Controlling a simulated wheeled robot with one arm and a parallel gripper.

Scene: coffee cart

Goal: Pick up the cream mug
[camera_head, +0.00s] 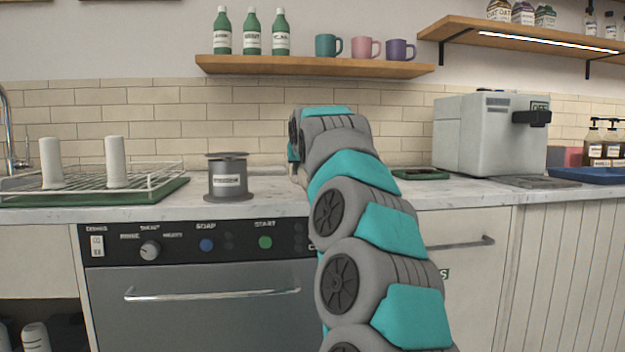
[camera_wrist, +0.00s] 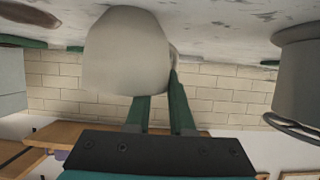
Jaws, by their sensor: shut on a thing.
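The cream mug (camera_wrist: 125,50) is large in the wrist view, a pale rounded body at the upper middle. My gripper (camera_wrist: 160,98) has two green fingers reaching up to it, and it is shut on the mug near its right side. The fingertips are partly hidden against the mug, so the exact grip on wall or handle cannot be told. The mug is close to the marble counter, but I cannot tell whether it touches it. In the head view my arm covers the mug and my gripper.
A grey canister (camera_head: 228,178) stands left of my arm; it also shows at right in the wrist view (camera_wrist: 298,75). A dish rack (camera_head: 165,185) holds two pale cups at left. A coffee machine (camera_head: 480,130) stands right. A shelf (camera_head: 310,67) with bottles and mugs hangs above.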

